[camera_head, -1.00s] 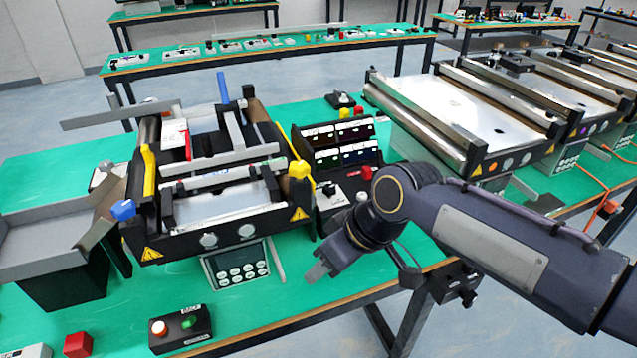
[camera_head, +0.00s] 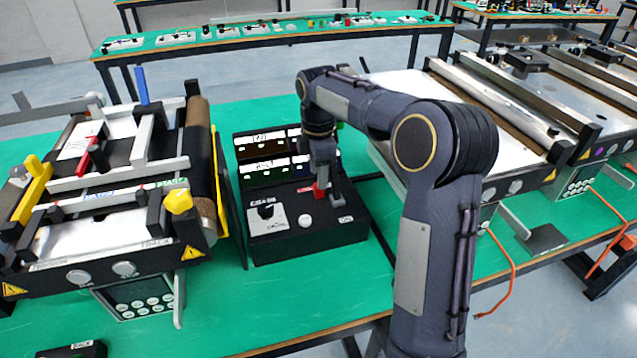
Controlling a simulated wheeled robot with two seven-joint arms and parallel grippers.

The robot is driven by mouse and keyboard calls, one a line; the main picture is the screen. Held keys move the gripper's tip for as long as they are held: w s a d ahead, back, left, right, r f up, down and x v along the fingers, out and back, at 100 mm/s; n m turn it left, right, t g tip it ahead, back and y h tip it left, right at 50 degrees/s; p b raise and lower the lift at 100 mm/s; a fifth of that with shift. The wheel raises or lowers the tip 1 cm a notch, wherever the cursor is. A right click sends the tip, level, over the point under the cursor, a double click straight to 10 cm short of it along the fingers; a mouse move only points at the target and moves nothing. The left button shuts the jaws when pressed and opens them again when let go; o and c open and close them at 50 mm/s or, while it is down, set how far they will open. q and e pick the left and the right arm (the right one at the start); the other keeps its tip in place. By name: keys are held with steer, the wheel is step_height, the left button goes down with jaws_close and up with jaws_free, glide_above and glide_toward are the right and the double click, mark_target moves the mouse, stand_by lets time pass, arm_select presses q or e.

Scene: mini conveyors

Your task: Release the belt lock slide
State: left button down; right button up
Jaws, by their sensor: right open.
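My right gripper (camera_head: 328,186) points down over the right part of a black control box (camera_head: 305,236). It is open, with its fingers close to a small red part (camera_head: 308,189) on the box, which they partly hide. I cannot tell whether they touch it. The box top also has a black switch on a white plate (camera_head: 266,217) and a white round button (camera_head: 305,221). Its labels are too small to read, so I cannot tell for certain which part is the belt lock slide. My left gripper is not in view.
A mini conveyor (camera_head: 110,250) with yellow knobs and a red lever (camera_head: 92,156) stands at left. A black rack of labelled compartments (camera_head: 262,160) is behind the box. Another conveyor (camera_head: 490,120) stands at right. The green table (camera_head: 250,310) is clear in front of the box.

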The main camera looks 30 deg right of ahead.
steer(key=shift+f, duration=1.7)
steer(key=shift+c, duration=0.3)
jaws_close()
